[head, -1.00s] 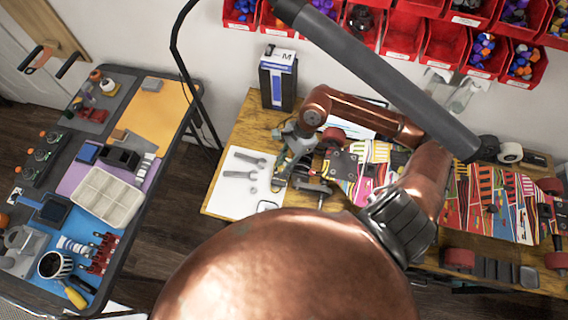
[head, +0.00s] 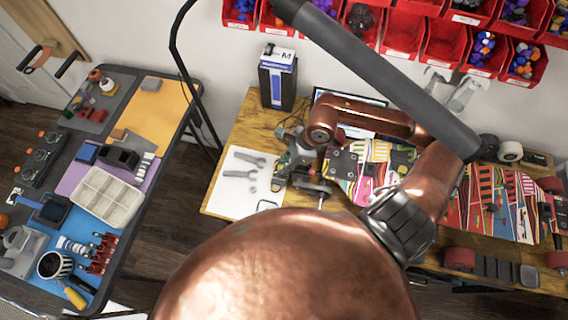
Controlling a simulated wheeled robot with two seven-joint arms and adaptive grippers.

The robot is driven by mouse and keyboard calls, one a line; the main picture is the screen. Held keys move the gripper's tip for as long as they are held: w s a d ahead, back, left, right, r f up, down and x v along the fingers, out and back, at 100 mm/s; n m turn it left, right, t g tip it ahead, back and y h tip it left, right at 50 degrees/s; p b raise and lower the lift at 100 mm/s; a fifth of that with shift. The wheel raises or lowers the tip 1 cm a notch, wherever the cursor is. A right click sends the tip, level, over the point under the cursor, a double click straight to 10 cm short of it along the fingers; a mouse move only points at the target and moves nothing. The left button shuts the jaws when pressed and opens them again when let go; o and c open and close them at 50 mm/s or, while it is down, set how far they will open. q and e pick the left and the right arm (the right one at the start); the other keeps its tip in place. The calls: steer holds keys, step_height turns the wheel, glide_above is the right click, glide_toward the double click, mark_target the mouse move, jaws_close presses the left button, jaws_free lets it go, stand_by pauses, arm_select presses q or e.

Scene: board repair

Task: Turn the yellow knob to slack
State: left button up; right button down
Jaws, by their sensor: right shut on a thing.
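My right gripper (head: 283,176) shows small at the left end of the workbench, at the end of my copper arm. It points down at a dark clamp fitting (head: 318,187) beside the left end of the colourful board (head: 377,158). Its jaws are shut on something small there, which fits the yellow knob. The knob itself is hidden by the fingers, so its turn angle cannot be read. My left gripper is not in view.
A white sheet with printed tool shapes (head: 232,200) lies left of the gripper. A black and blue box (head: 277,82) stands behind. Red bins (head: 402,37) hang on the wall. A separate side table (head: 190,88) with tools stands at the left.

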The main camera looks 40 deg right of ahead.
steer(key=shift+m+t+h, duration=0.4)
steer(key=shift+m, duration=1.1)
steer(key=shift+r, duration=0.1)
steer(key=c, duration=1.7)
jaws_free()
steer(key=shift+c, duration=0.2)
steer(key=v, duration=1.1)
steer(key=shift+s+r, duration=0.15)
steer(key=shift+r, duration=0.2)
